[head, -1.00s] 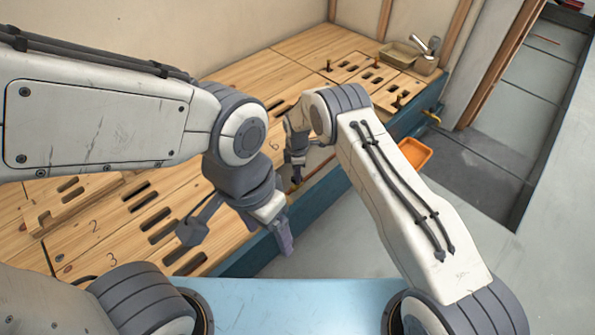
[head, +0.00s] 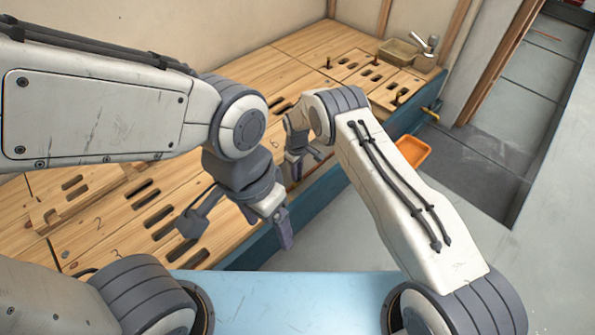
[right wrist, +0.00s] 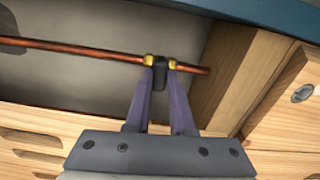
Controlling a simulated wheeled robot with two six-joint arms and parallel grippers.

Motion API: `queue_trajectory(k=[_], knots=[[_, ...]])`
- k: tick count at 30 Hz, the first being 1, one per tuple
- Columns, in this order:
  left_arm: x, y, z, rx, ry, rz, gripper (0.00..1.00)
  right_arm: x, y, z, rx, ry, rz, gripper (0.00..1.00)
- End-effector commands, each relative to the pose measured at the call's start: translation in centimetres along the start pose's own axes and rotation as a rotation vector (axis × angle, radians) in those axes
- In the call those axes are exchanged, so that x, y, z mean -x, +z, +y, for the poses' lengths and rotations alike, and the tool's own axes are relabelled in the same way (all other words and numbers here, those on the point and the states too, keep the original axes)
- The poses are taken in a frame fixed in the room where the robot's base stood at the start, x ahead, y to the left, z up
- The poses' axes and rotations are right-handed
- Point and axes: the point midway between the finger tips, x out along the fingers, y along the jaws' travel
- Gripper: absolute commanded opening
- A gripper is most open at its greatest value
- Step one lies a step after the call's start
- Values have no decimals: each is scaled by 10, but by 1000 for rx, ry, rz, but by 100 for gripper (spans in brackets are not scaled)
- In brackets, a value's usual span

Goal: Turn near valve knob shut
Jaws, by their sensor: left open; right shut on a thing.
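In the right wrist view, a black valve knob (right wrist: 160,74) sits between two brass fittings (right wrist: 173,65) on a copper pipe (right wrist: 90,50). My right gripper (right wrist: 160,80) has its two purple fingers on either side of the knob and is shut on it. In the head view, my right gripper (head: 299,166) is at the bench's front edge, and its own wrist hides the knob there. My left gripper (head: 240,230) is open and empty, its fingers spread wide above the front of the bench.
The slotted wooden bench (head: 110,242) runs along the wall. A basin with a tap (head: 398,52) stands at its far end. An orange tray (head: 413,152) lies beyond my right arm. Wooden framing (right wrist: 222,85) borders the pipe's recess.

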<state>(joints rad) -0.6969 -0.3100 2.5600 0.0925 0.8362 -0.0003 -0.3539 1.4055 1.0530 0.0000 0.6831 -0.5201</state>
Motion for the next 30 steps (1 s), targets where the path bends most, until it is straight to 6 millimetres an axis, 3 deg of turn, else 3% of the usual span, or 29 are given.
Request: queue_trajectory(k=[23,24,26,30], knots=[[1,0,0,0,0,0,77,0,0,0,-107,0,0,0],[1,0,0,0,0,0,77,0,0,0,-107,0,0,29],[1,0,0,0,0,0,77,0,0,0,-106,0,0,51],[1,0,0,0,0,0,77,0,0,0,-105,0,0,51]])
